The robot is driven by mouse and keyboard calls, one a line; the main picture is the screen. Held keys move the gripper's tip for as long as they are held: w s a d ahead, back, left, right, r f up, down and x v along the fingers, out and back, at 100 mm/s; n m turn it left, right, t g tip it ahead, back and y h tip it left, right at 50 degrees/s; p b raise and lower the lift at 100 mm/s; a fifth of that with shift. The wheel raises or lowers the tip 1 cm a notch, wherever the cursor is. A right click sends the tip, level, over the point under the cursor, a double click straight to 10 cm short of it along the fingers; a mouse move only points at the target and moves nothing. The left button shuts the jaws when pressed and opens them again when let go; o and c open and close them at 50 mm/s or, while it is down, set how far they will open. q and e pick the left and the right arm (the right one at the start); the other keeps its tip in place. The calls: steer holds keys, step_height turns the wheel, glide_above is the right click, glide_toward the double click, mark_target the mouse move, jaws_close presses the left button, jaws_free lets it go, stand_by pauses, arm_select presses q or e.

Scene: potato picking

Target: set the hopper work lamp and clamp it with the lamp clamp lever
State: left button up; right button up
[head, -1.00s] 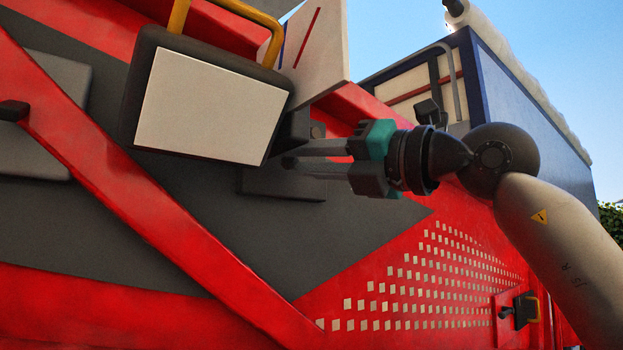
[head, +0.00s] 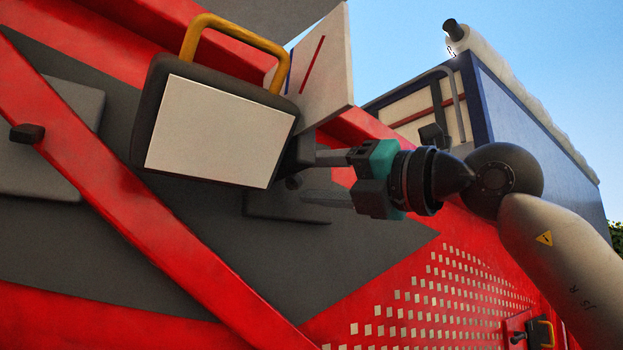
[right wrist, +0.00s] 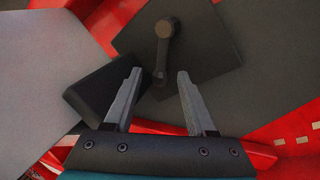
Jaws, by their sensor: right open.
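The work lamp (head: 222,130) is a dark housing with a white front panel and a yellow handle, tilted, at the upper left in the head view. My right gripper (head: 310,178) is open just right of the lamp, its fingers pointing left. In the right wrist view, the lamp clamp lever (right wrist: 165,45) is a dark arm on a dark square plate (right wrist: 205,50). Its near end lies between and just beyond my open fingertips (right wrist: 159,72), with no contact visible. A dark block, apparently part of the lamp (right wrist: 105,95), is close by the left finger. My left gripper is out of view.
A red diagonal beam (head: 165,215) crosses the dark machine side below the lamp. A pale board (head: 322,70) with blue and red lines stands behind the lamp. A small handle fitting (head: 542,332) is at lower right.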

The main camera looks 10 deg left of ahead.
steer(key=shift+d, duration=0.1)
steer(key=shift+s+d+f, duration=0.1)
steer(key=shift+d+f, duration=0.05)
steer(key=shift+d, duration=0.1)
steer(key=b+v, duration=0.3)
steer(key=v, duration=1.1)
steer(key=shift+s+d, duration=0.2)
